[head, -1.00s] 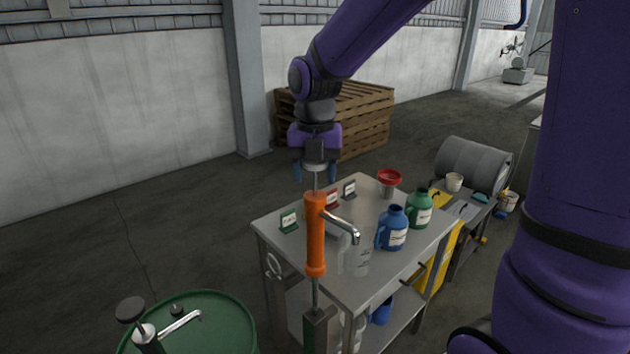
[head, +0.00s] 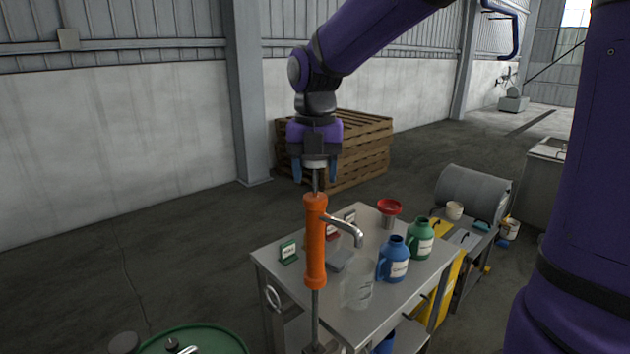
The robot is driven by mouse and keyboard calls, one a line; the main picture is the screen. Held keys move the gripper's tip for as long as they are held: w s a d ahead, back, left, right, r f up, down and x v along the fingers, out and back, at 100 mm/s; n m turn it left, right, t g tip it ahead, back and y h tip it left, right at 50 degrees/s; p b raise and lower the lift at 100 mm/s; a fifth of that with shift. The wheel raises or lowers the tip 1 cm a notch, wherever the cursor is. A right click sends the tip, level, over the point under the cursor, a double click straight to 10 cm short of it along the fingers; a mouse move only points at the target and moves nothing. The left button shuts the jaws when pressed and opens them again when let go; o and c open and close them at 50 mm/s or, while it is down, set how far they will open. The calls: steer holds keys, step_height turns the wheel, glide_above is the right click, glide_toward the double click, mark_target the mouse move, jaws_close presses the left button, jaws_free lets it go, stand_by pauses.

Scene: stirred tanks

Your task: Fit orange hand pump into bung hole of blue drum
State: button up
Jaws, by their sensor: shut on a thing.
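The orange hand pump (head: 315,248) hangs upright below my gripper (head: 315,172), which is shut on the top of its rod. The pump's grey spout points right, and its dip tube runs down to the bottom edge of the picture. Near that edge the tube passes in front of a dark shape that I cannot make out. No blue drum shows in the head view.
A steel cart (head: 385,312) stands behind the pump with a clear jug (head: 357,285), a blue bottle (head: 393,260), a green bottle (head: 420,238) and a red funnel (head: 389,208). A green drum (head: 205,340) is at the lower left. Pallets (head: 360,145) stand behind.

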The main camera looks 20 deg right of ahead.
steer(key=shift+r, duration=4.2)
